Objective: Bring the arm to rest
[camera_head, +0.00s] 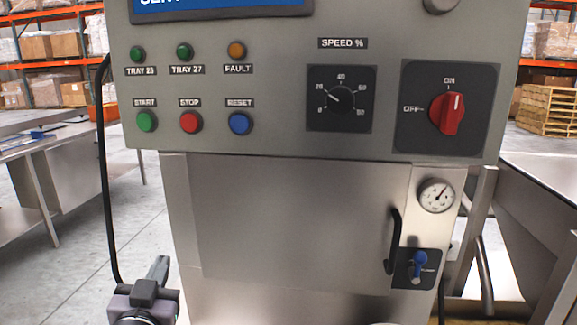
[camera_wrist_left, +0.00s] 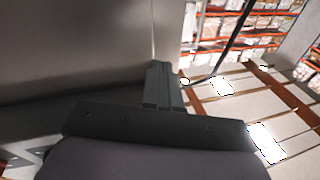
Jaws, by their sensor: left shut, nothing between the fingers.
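My left gripper (camera_head: 157,270) shows at the lower left of the head view, low in front of the steel machine. Its fingers are together, and it holds nothing. In the left wrist view the shut fingers (camera_wrist_left: 160,85) point up the picture, beside a plain grey surface. My right gripper is not in view. The grey control panel (camera_head: 270,130) stands ahead, above and to the right of my left gripper.
The panel carries buttons, a speed dial (camera_head: 341,98) and a red switch (camera_head: 447,114) turned to ON. Below are a cabinet door (camera_head: 290,220), a gauge (camera_head: 437,195) and a blue-handled valve (camera_head: 419,259). A black cable (camera_head: 102,180) hangs at left. Steel tables flank the machine.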

